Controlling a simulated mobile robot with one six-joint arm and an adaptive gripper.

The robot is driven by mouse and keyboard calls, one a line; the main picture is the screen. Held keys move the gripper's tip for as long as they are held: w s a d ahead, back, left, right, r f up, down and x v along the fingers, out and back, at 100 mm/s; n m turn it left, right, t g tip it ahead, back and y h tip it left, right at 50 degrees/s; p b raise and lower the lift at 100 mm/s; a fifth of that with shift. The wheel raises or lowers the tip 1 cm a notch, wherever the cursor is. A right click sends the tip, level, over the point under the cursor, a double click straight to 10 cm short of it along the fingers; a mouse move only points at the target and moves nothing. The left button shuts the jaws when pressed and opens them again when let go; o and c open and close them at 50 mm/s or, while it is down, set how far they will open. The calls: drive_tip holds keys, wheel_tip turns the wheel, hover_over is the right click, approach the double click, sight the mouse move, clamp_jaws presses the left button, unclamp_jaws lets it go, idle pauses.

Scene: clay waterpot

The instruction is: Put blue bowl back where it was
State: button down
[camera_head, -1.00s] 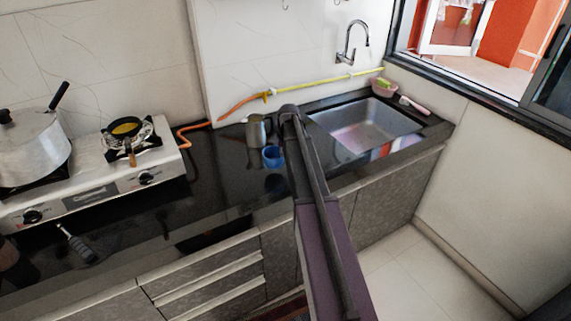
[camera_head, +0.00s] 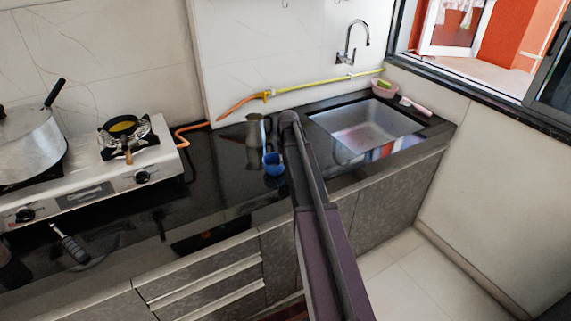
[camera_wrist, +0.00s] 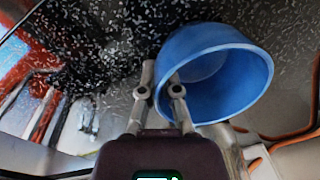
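The blue bowl (camera_head: 273,163) is at or just above the black counter, left of the sink and in front of the grey metal jug (camera_head: 255,130). I cannot tell whether it touches the counter. In the wrist view the bowl (camera_wrist: 245,85) shows its open side, tilted in the picture. My gripper (camera_wrist: 162,82) has its two fingers at the bowl's left wall, one outside and one inside the rim, shut on it. In the head view my arm hides the gripper.
The stove (camera_head: 85,190) with a large pot (camera_head: 25,140) stands at the left. The sink (camera_head: 368,128) is to the right behind my arm. A yellow and orange hose (camera_head: 300,88) runs along the wall. The counter between stove and bowl is mostly clear.

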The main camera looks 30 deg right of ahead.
drive_tip(key=c, duration=0.8)
unclamp_jaws()
drive_tip(key=shift+r, duration=0.1)
wheel_tip(320, 180, up, 12)
drive_tip(key=d+p, duration=0.1)
drive_tip(key=p, duration=1.1)
drive_tip(key=shift+s, duration=0.2)
drive_tip(key=shift+a, duration=0.1)
drive_tip(key=s+a+n+h, duration=0.1)
drive_tip(key=s+a+n, duration=0.3)
drive_tip(key=s+a, duration=2)
drive_tip(key=a, duration=0.2)
drive_tip(key=shift+s+a, duration=0.15)
drive_tip(key=shift+a, duration=0.2)
